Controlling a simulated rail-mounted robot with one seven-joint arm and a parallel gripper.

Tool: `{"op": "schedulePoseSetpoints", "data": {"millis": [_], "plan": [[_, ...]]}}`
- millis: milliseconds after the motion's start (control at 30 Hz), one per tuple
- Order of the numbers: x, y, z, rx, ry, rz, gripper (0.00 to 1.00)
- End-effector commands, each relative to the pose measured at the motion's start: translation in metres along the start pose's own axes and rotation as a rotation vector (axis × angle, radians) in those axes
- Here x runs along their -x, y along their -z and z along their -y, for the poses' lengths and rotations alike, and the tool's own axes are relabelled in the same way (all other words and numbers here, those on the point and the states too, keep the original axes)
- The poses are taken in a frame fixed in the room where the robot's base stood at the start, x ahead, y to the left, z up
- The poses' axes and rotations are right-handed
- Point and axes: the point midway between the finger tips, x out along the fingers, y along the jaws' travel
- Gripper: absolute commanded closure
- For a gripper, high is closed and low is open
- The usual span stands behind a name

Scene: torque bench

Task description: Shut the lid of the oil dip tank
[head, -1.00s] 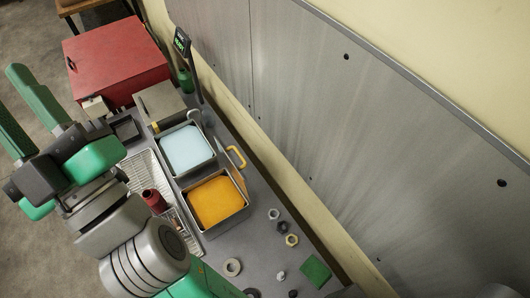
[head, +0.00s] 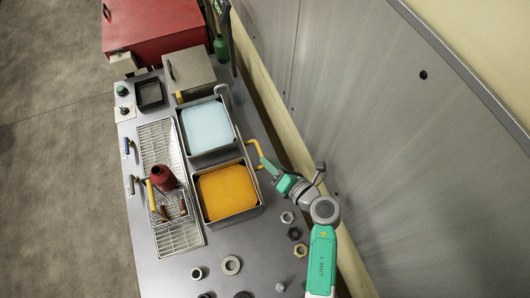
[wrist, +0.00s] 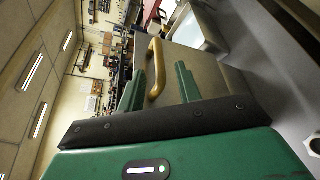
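The oil dip tank (head: 259,208) is a square metal tank of orange liquid on the bench in the head view. Its lid stands open at the far right edge, seen almost edge-on, with a yellow handle (head: 257,146). My gripper (head: 264,163) is at that handle, on the wall side of the tank. In the wrist view the lid (wrist: 213,77) is a grey-brown plate and its handle (wrist: 155,58) shows between the two spread fingers of my gripper (wrist: 160,84). My gripper is open; I cannot tell whether a finger touches the handle.
A tank of pale blue liquid (head: 207,126) adjoins the oil tank. Nuts and rings (head: 231,265) lie in front. The metal wall panel (head: 350,110) rises close on the right.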

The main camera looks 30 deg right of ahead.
Motion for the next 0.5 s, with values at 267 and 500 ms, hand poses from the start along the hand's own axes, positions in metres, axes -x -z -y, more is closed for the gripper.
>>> {"op": "schedulePoseSetpoints", "data": {"millis": [267, 500], "plan": [[-0.049, 0.002, 0.002, 0.002, -0.004, 0.001, 0.66], [-0.057, 0.000, 0.000, 0.000, -0.001, 0.002, 0.66]]}}
